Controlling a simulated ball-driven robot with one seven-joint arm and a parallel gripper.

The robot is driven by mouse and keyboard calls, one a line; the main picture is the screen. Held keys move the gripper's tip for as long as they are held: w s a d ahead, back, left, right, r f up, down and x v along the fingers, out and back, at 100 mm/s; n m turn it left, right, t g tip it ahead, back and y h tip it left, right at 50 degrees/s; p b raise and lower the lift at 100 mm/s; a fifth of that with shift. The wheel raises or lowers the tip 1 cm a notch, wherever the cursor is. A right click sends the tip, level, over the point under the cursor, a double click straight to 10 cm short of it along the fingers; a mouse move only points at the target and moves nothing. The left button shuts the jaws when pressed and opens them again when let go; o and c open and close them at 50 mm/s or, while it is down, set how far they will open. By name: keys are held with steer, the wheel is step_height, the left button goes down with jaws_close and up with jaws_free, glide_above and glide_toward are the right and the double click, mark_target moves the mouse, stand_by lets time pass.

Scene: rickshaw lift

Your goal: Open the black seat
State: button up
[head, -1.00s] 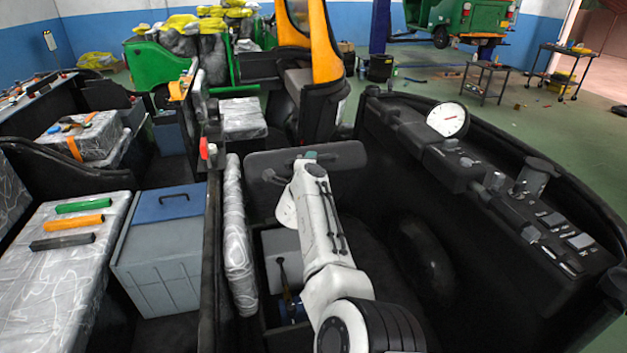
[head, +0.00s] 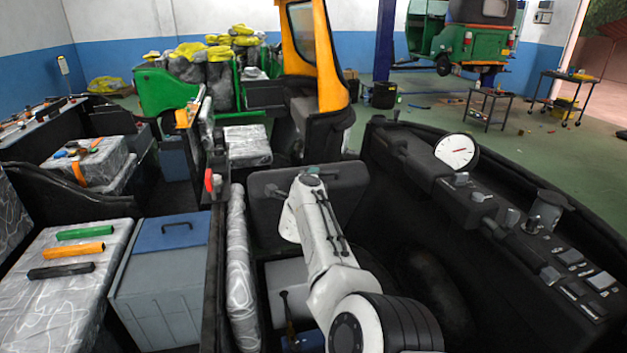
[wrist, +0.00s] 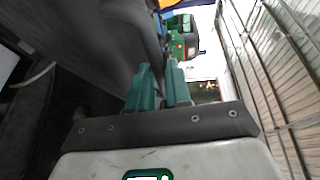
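The black seat (head: 345,200) is a dark flat panel in the middle of the head view. It is tilted up steeply, with open space below it. My gripper (head: 312,169) is at its upper edge, mostly hidden behind my white arm. In the wrist view my gripper's green fingers (wrist: 160,90) lie on either side of the thin edge of the dark seat panel (wrist: 105,45) and look closed on it.
A pale box (head: 288,275) and a thin dark handle are in the space below the seat. A wrapped roll (head: 239,270) lies left of it. The dashboard with a gauge (head: 457,152) is at the right. A grey-blue bin (head: 165,280) stands at the left.

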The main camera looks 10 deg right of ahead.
steer(key=o, duration=0.3)
steer(key=shift+r, duration=0.35)
steer(key=shift+o, duration=0.6)
steer(key=shift+f, duration=0.2)
steer(key=shift+s+a, duration=0.1)
steer(key=shift+s, duration=0.05)
steer(key=p+v, duration=0.6)
steer(key=v, duration=0.4)
steer(key=shift+s+p, duration=0.25)
steer(key=shift+p, duration=0.05)
